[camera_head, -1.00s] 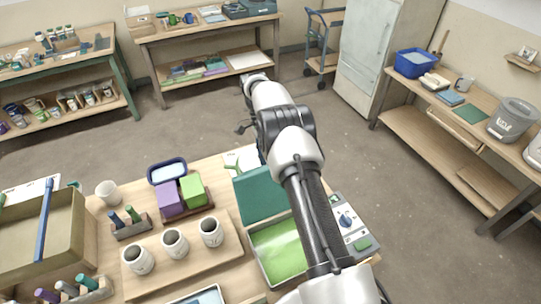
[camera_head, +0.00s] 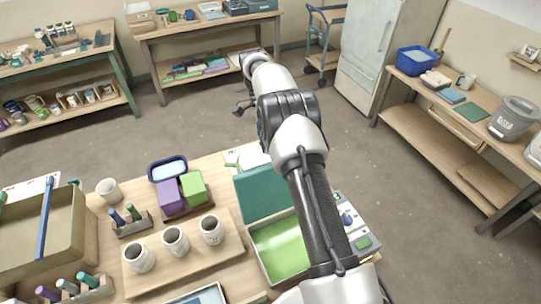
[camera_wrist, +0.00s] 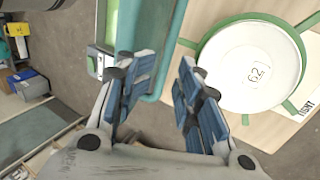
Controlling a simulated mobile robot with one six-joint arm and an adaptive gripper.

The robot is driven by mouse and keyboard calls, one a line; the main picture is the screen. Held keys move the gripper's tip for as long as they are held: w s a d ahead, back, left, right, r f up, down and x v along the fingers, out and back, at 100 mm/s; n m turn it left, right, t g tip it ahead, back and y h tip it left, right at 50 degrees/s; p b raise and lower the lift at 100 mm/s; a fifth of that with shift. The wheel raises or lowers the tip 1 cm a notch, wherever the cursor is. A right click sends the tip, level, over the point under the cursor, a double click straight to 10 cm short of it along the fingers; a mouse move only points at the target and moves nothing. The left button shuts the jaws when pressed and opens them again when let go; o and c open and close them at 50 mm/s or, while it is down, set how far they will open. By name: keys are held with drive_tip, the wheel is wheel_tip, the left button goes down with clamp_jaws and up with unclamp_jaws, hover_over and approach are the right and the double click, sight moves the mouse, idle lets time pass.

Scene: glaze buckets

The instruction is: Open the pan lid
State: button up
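In the wrist view a teal edge, apparently the lid (camera_wrist: 173,48), runs down behind the space between my fingers. My gripper (camera_wrist: 160,68) has its two blue-padded fingers apart with nothing held between them. Whether a finger touches the lid I cannot tell.
A white round disc with a green rim (camera_wrist: 250,68) lies right of my fingers in the wrist view. A control panel with a blue knob (camera_head: 346,218) is right of the pan. Cups (camera_head: 176,241) and purple and green blocks (camera_head: 194,187) stand left. Open floor lies beyond the table.

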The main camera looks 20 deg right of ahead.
drive_tip(key=shift+r, duration=1.75)
drive_tip(key=shift+d, duration=0.1)
drive_tip(key=s+a+r+n+t+b, duration=0.5)
drive_tip(key=s+r+n, duration=0.55)
drive_tip(key=r, duration=0.55)
drive_tip(key=s+a+f+n+t+b, duration=0.1)
drive_tip(key=s+f+n, duration=0.1)
drive_tip(key=s, duration=0.5)
drive_tip(key=s+a+f+n+t, duration=0.2)
drive_tip(key=s+f, duration=0.1)
drive_tip(key=s, duration=0.5)
drive_tip(key=s+a+f+n+t+b, duration=0.1)
drive_tip(key=s+a+f+n, duration=0.1)
drive_tip(key=s, duration=0.6)
drive_tip(key=shift+a+f+n+t+b, duration=0.3)
drive_tip(key=shift+f+n+t, duration=0.15)
drive_tip(key=shift+n, duration=0.1)
drive_tip(key=shift+d, duration=0.15)
